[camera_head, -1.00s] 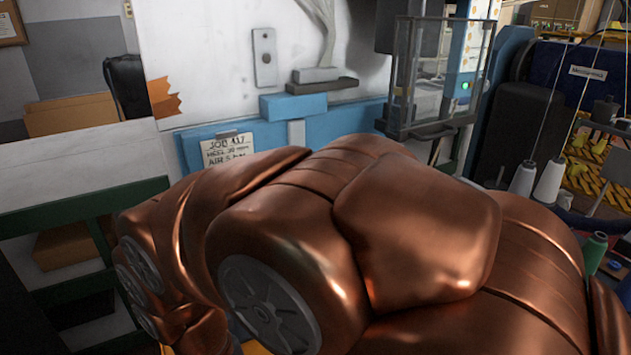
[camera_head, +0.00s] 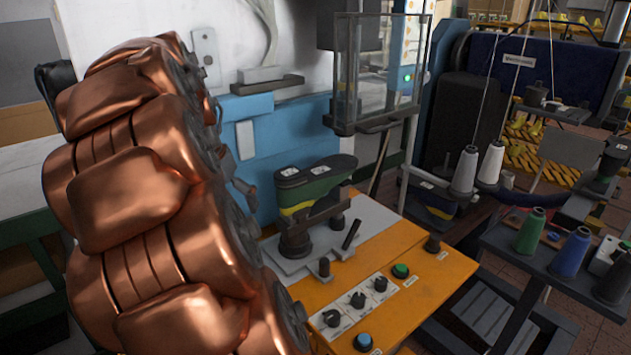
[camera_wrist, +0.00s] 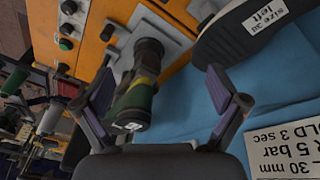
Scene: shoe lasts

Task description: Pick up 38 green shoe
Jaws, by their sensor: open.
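A green shoe last with a yellow band and dark sole (camera_head: 315,185) sits sole up on a post on the orange machine in the head view. Small white labels on its sole are too small to read. In the wrist view the green last (camera_wrist: 132,103) is seen nearly end-on, beyond and between the fingers, nearer the left one. My gripper (camera_wrist: 160,92) is open, with nothing between its fingertips. A dark sole with a pale edge (camera_wrist: 235,38), labelled "size 38 left", shows at the upper right of the wrist view. In the head view my arm hides the gripper.
The orange machine top (camera_head: 385,262) has knobs, buttons and a lever near the last. A clear guard box (camera_head: 365,70) hangs behind it. Thread spools (camera_head: 570,252) stand on a dark cart at right. A blue panel (camera_wrist: 190,105) borders the last in the wrist view.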

